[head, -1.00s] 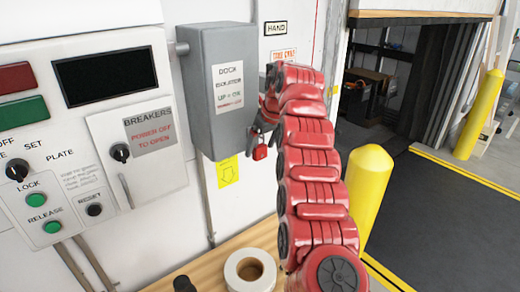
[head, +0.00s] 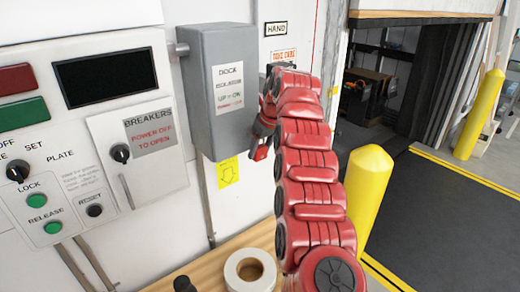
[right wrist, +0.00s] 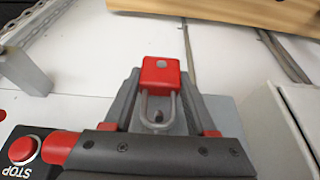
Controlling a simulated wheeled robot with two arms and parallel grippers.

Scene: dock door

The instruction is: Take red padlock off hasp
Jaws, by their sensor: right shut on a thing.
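The red padlock (head: 261,153) shows in the head view below the right side of the grey dock isolator box (head: 207,138). My right gripper (right wrist: 160,88) is shut on the padlock, with a finger on each side of it in the right wrist view. There the red body (right wrist: 160,71) and the metal shackle (right wrist: 146,108) are both visible. The hasp is not clear in either view, and I cannot tell whether the shackle is still around it. My right arm hides part of the wall beside the box. My left gripper is not in view.
A control panel with a breaker door (head: 137,160) is at the left. A wooden ledge with a tape roll (head: 249,271) lies below. A yellow bollard (head: 366,190) stands right of my arm. A red STOP button (right wrist: 25,149) shows in the right wrist view.

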